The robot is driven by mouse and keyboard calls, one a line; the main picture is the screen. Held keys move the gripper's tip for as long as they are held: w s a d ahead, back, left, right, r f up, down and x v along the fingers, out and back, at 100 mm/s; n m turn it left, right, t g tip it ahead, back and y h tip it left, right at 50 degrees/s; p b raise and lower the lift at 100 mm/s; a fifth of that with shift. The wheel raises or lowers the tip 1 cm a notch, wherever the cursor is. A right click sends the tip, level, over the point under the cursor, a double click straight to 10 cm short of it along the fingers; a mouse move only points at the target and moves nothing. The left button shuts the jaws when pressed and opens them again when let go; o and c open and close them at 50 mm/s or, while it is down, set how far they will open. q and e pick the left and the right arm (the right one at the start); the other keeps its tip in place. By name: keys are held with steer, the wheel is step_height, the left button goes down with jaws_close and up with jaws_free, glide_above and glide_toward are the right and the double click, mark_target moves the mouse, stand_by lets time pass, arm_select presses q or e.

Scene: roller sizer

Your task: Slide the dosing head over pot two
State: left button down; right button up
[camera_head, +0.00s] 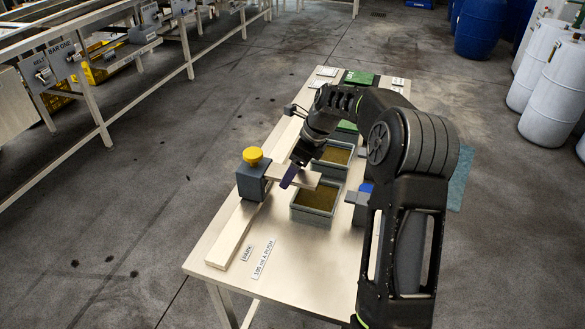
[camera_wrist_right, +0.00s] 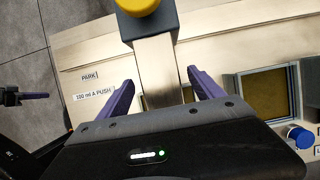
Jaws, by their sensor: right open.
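The dosing head is a dark grey block with a yellow knob (camera_head: 252,158) on a pale rail (camera_head: 232,238); its flat metal arm (camera_head: 300,179) reaches right across the far edge of the nearest pot (camera_head: 317,199). In the right wrist view the knob (camera_wrist_right: 138,6) is at the top and the metal arm (camera_wrist_right: 157,62) points toward me. My right gripper (camera_wrist_right: 163,93) is open, its purple fingers apart on either side of that arm. A second pot (camera_head: 334,156) stands behind the nearest one. My left gripper (camera_wrist_right: 34,96) shows partly at the left edge of the wrist view.
A PARK label (camera_head: 246,254) and a "100 ml A PUSH" label (camera_head: 264,259) lie on the near table end. A blue knob (camera_wrist_right: 299,137) sits beside a pot at right in the wrist view. My right arm hides much of the table's right side.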

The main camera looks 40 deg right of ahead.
steer(key=shift+c, duration=0.5)
jaws_close()
stand_by(0.4)
